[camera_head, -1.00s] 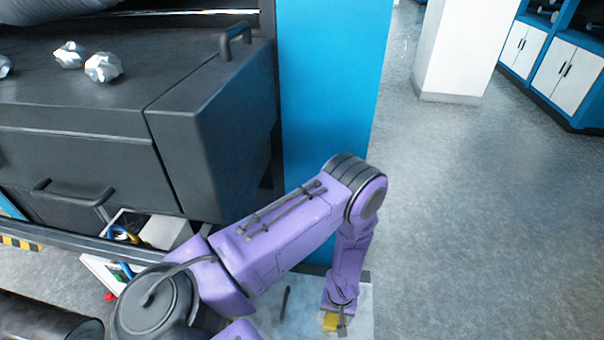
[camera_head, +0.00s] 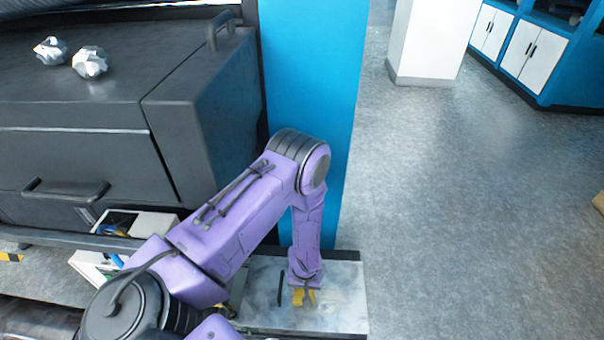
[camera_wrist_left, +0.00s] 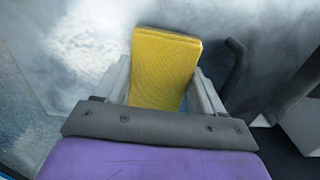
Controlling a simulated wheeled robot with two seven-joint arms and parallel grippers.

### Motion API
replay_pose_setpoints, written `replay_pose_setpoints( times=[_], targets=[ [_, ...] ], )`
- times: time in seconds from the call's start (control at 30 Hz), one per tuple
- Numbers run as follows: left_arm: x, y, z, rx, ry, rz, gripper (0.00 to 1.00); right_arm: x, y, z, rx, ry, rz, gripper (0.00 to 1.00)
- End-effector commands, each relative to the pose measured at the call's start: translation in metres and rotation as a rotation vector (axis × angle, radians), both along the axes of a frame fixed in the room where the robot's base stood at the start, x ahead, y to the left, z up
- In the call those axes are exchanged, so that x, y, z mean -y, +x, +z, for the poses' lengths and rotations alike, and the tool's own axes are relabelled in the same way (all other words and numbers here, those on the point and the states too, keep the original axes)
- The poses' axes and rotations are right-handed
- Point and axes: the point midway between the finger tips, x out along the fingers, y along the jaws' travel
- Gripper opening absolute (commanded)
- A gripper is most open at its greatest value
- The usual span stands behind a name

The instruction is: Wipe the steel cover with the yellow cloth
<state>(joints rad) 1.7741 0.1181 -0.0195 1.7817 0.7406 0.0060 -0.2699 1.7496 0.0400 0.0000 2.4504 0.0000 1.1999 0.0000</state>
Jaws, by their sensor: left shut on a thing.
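The steel cover (camera_head: 345,290) is a flat, grey, smudged plate at the bottom middle of the head view; its pale, cloudy surface (camera_wrist_left: 90,45) fills the upper part of the left wrist view. A dark handle (camera_head: 280,288) stands on it. My left gripper (camera_head: 303,297) is over the cover, to the right of the handle. It is shut on the folded yellow cloth (camera_wrist_left: 165,68), which sticks out between its fingers. I cannot tell whether the cloth touches the cover. My right gripper is not in view.
A dark machine housing (camera_head: 80,155) with crumpled silver balls (camera_head: 90,62) on top stands at the left. A blue panel (camera_head: 310,80) rises behind my arm. An open white box (camera_head: 150,224) is below the machine. The grey floor (camera_head: 460,200) at the right is clear.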

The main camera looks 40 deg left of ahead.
Motion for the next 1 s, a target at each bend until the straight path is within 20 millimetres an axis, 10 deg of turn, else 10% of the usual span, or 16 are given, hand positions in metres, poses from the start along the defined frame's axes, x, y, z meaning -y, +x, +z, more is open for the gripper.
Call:
replay_pose_setpoints(
  times=[0.6,1.0],
  targets=[
    [-0.004,-0.001,0.068,0.004,0.001,0.009,0.36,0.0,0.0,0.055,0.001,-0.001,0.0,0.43],
    [-0.004,-0.002,0.072,0.004,0.001,0.011,0.36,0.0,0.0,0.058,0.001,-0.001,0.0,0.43]
  ],
)
